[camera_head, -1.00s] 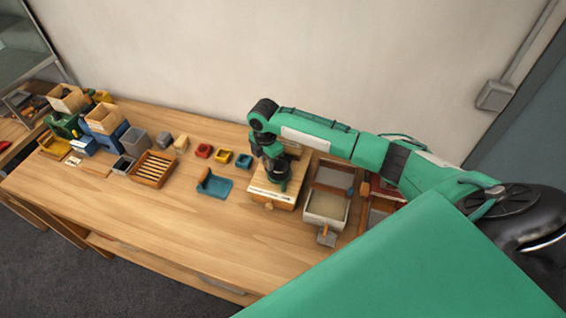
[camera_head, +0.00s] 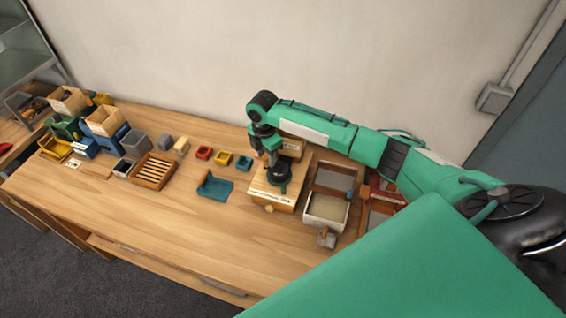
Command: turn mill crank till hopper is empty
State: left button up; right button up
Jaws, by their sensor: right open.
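The mill (camera_head: 272,194) looks like a light wooden box with a white label on its front, standing right of the middle of the table. A round black part (camera_head: 278,172) sits on its top; I cannot make out the crank or the hopper's contents. My right gripper (camera_head: 270,158) is open and points down just above and behind this black part. Whether it touches anything is too small to tell. My left gripper is not in view.
A tray of pale grains (camera_head: 327,207) stands right of the mill. A blue scoop-like holder (camera_head: 214,187) and small coloured boxes are left of it. A slatted wooden tray (camera_head: 153,170) and several bins stand further left. The table's front (camera_head: 170,225) is clear.

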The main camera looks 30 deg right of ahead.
jog(key=shift+r, duration=2.45)
grip_shut()
